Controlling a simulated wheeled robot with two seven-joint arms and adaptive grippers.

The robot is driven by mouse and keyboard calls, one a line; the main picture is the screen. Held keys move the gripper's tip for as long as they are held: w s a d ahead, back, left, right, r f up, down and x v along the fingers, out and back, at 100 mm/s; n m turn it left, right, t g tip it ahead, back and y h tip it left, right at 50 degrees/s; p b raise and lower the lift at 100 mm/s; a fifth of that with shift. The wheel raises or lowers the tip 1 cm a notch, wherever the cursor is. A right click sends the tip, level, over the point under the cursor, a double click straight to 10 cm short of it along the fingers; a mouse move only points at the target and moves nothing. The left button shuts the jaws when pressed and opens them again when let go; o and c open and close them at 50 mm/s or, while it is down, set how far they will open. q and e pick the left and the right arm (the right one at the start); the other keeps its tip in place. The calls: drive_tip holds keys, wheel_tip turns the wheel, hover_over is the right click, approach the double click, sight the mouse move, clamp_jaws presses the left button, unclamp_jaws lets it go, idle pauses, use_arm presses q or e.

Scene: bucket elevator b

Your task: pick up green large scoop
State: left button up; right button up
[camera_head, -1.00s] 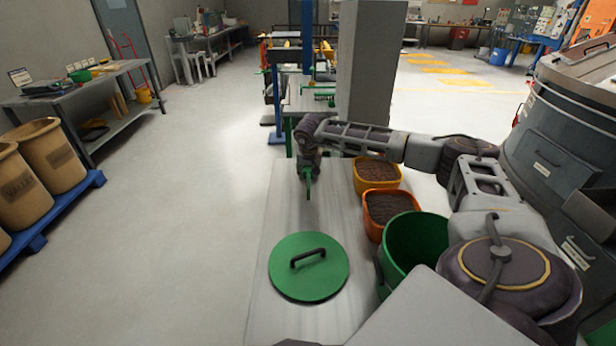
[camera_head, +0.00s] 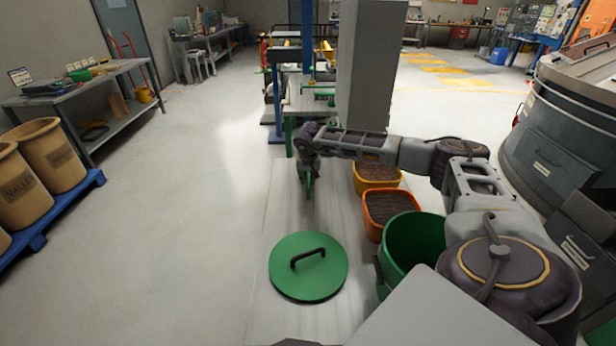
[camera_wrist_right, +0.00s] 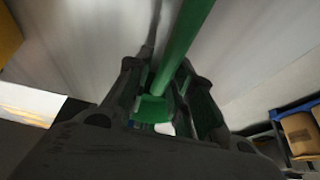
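A green bar, which looks like the handle of the green large scoop (camera_wrist_right: 188,35), runs between the two fingers of my right gripper (camera_wrist_right: 158,78) in the right wrist view. Its far end leaves the top of that view, so the scoop's bowl cannot be made out. In the head view my right gripper (camera_head: 308,172) points down over the pale table, with a thin green piece (camera_head: 309,187) at its tips. Whether the fingers press on the bar cannot be told. My left gripper is not in view.
A round green lid (camera_head: 308,275) with a dark handle lies on the table (camera_head: 270,215). A green bucket (camera_head: 412,245) and two orange containers, front (camera_head: 385,206) and rear (camera_head: 377,174), stand right of it under my arm. A grey column (camera_head: 366,65) rises behind.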

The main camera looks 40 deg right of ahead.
sight(308, 174)
clamp_jaws()
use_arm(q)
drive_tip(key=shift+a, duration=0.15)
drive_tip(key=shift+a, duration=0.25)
use_arm(e)
drive_tip(key=shift+r, duration=0.1)
drive_tip(key=shift+r, duration=0.55)
wheel_tip(308, 174, up, 9)
drive_tip(key=shift+f, duration=0.2)
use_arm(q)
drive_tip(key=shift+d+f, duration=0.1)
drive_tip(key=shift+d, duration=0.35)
use_arm(e)
drive_tip(key=shift+r, duration=0.1)
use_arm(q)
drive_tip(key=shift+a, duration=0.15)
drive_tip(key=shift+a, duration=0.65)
